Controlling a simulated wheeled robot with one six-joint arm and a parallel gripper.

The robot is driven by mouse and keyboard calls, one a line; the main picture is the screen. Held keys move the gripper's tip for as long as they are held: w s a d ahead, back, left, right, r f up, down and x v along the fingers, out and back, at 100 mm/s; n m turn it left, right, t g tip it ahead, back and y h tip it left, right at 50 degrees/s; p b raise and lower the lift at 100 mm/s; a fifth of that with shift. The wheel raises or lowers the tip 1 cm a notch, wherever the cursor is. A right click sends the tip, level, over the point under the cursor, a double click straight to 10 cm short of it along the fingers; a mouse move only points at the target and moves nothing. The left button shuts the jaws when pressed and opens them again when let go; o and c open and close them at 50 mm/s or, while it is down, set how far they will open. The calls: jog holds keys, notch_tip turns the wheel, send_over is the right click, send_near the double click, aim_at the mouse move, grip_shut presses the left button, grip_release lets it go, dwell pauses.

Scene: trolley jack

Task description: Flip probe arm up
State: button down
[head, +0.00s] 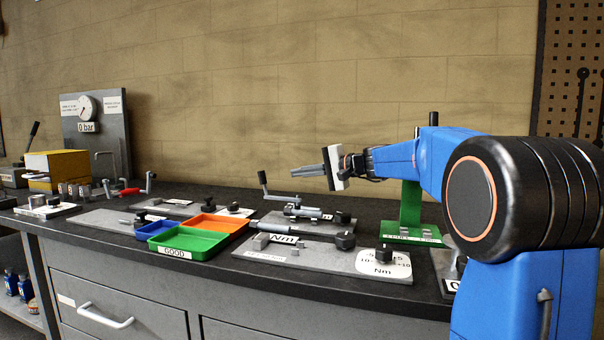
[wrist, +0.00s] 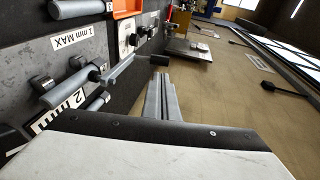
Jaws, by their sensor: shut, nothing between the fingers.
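A small crank-like arm, which looks like the probe arm, stands on a grey plate at mid-bench. Its dark upright grip (head: 262,178) rises from a grey bar lying almost flat. In the wrist view the dark grip (wrist: 158,60) sticks out from the arm just ahead of my fingertips. I cannot tell for sure that this is the probe arm. My gripper (head: 294,172) is shut and empty, with its fingers pointing left above the plate. It also shows in the wrist view (wrist: 160,80), close to the grip; a small gap seems to separate them.
An orange tray (head: 222,221) and a green tray (head: 160,244) lie to the left. A torque tool plate (head: 300,262) lies in front. A green stand (head: 410,208) with a black post rises near my arm. The wall is behind; the air above the bench is clear.

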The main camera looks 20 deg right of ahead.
aim_at(265, 176)
jog(key=x, duration=1)
jog(key=shift+w+a, duration=0.1)
jog(key=shift+w, duration=0.05)
